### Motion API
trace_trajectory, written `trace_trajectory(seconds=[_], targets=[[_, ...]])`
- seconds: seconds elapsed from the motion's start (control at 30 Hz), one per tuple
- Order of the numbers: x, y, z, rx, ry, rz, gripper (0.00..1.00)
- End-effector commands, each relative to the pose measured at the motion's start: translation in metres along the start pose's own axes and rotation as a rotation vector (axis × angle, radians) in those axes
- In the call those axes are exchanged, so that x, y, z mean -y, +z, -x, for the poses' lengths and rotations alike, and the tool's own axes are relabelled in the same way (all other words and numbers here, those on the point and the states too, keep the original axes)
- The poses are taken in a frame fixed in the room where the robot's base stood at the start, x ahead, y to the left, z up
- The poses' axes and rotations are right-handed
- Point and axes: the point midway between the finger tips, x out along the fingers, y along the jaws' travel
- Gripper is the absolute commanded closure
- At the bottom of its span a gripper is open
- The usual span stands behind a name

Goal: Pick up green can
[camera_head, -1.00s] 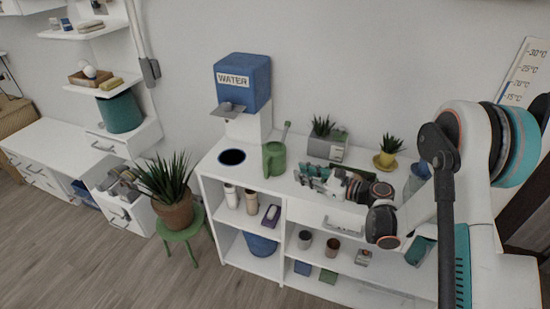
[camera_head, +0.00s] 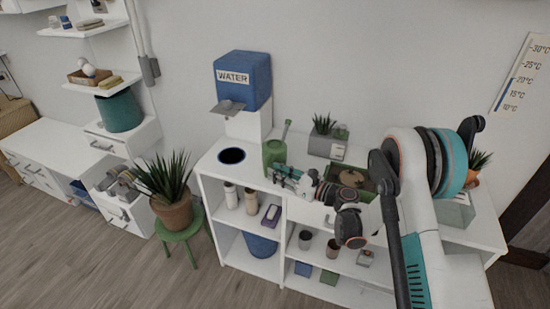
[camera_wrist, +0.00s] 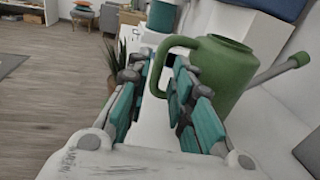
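The green can (camera_head: 274,153) is a watering can with a handle and a long spout, standing upright on the white shelf desk's top. In the wrist view the green can (camera_wrist: 226,72) fills the upper right, with its handle loop toward the left and its spout to the right. My gripper (camera_head: 272,171) is just in front of the can. In the wrist view my gripper (camera_wrist: 155,68) is open, its teal-padded fingers spread, with the handle's edge close to the right finger. I cannot tell if they touch.
A grey planter (camera_head: 327,140) and a green tray (camera_head: 347,177) stand to the right. A potted plant (camera_head: 172,195) is on a green stool at the left.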

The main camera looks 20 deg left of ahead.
Motion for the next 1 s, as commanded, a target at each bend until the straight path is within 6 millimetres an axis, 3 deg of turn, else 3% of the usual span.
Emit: trace_trajectory(seconds=[0.17,0.43,0.67,0.8,1.0], targets=[[-0.001,-0.004,-0.012,0.000,0.002,0.000,0.79],[-0.001,-0.006,-0.049,0.000,0.001,0.000,0.79],[0.000,-0.004,-0.052,0.000,0.000,0.000,0.79],[0.000,-0.004,-0.052,0.000,0.000,0.000,1.00],[0.000,-0.004,-0.052,0.000,0.000,0.001,1.00]])
